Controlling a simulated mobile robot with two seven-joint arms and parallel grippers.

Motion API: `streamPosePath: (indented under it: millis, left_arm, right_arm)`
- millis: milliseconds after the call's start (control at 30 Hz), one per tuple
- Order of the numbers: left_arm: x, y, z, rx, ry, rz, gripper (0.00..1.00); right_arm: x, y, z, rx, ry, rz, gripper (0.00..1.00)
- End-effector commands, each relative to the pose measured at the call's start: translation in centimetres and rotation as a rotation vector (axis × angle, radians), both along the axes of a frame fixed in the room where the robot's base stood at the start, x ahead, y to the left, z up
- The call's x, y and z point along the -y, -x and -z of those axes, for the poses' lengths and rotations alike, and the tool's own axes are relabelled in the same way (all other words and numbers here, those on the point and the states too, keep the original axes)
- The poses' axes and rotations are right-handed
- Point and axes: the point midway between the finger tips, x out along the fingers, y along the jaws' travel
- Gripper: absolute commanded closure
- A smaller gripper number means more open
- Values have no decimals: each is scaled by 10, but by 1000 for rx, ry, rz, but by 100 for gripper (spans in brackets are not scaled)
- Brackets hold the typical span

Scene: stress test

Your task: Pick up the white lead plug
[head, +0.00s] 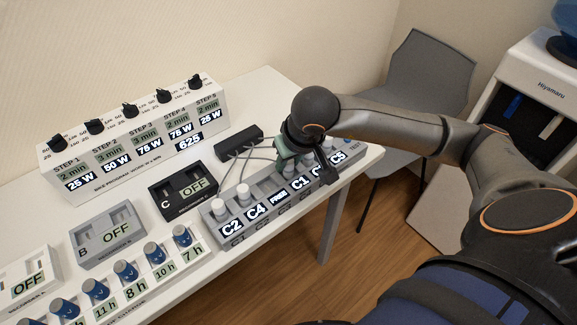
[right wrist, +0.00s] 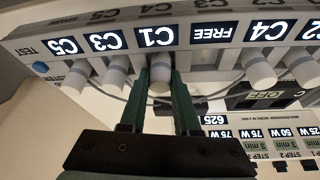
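My right gripper (head: 287,162) is over the C1 part of the strip. In the right wrist view, the green fingers of that gripper (right wrist: 160,78) straddle the white plug at C1 (right wrist: 160,72), one on each side, with little or no gap. Whether they press on it I cannot tell. The plug sits at its socket. No plug stands at FREE. My left gripper is not in view.
White plugs at C4 (right wrist: 259,70) and C3 (right wrist: 115,72) flank the C1 plug. A black box (head: 240,141) with grey cables lies behind the strip. Box C (head: 183,190) stands left. A grey chair (head: 425,75) is beyond the table's right end.

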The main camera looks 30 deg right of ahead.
Motion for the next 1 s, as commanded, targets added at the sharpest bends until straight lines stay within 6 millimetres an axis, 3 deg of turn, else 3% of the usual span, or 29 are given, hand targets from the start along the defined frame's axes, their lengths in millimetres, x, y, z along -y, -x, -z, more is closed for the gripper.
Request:
streamPosePath:
  millis: [33,233,767,1000]
  left_arm:
    - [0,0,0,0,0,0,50]
    - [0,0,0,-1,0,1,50]
    - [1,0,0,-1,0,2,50]
    - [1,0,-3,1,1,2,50]
  right_arm:
    - [0,0,0,0,0,0,77]
    - [0,0,0,0,0,0,100]
    - [0,0,-3,2,0,1,100]
    - [0,-2,-31,7,0,1,100]
